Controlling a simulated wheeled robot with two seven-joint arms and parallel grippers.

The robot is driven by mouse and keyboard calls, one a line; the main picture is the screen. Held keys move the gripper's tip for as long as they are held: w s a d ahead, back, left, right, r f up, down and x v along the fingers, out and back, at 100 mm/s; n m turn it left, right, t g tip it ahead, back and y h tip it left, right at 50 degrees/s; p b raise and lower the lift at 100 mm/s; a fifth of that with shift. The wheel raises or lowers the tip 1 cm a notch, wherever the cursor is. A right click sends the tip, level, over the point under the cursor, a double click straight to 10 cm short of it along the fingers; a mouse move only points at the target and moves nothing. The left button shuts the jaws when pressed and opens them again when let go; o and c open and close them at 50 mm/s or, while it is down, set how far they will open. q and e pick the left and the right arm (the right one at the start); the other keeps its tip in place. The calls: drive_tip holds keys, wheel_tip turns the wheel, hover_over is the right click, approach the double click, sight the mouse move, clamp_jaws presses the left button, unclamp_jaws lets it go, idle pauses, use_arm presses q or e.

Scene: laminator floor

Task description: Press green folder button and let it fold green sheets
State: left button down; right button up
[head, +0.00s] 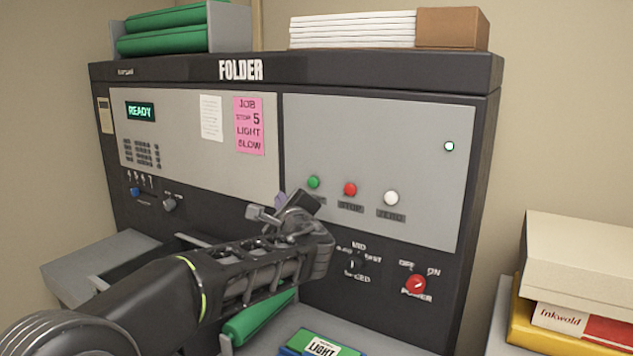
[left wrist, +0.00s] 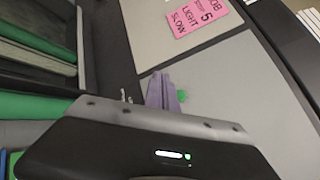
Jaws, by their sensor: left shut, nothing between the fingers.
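The green button (head: 313,182) is on the grey right panel of the folder (head: 240,70), left of a red button (head: 350,189) and a white button (head: 391,198). My left gripper (head: 281,201) is shut and empty, just below and left of the green button. In the left wrist view its purple fingers (left wrist: 163,92) appear close beside the green button (left wrist: 182,96), which is partly hidden; I cannot tell if they touch. Green sheets or a green roll (head: 260,316) lie low behind my forearm, partly hidden. The display (head: 140,111) reads READY. My right gripper is not in view.
A red power knob (head: 416,284) and a speed selector (head: 352,264) are below the buttons. A pink note (head: 248,125) reads "LIGHT SLOW". Green stacks (head: 160,42) and white paper (head: 352,30) sit on top. Boxes (head: 580,262) stand at right.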

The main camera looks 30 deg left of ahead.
sight(313, 182)
use_arm(q)
drive_tip(key=w+p, duration=0.3)
drive_tip(key=w, duration=0.6)
drive_tip(key=shift+p, duration=0.4)
drive_tip(key=shift+w+a, duration=0.1)
idle(1.9)
drive_tip(key=shift+w, duration=0.3)
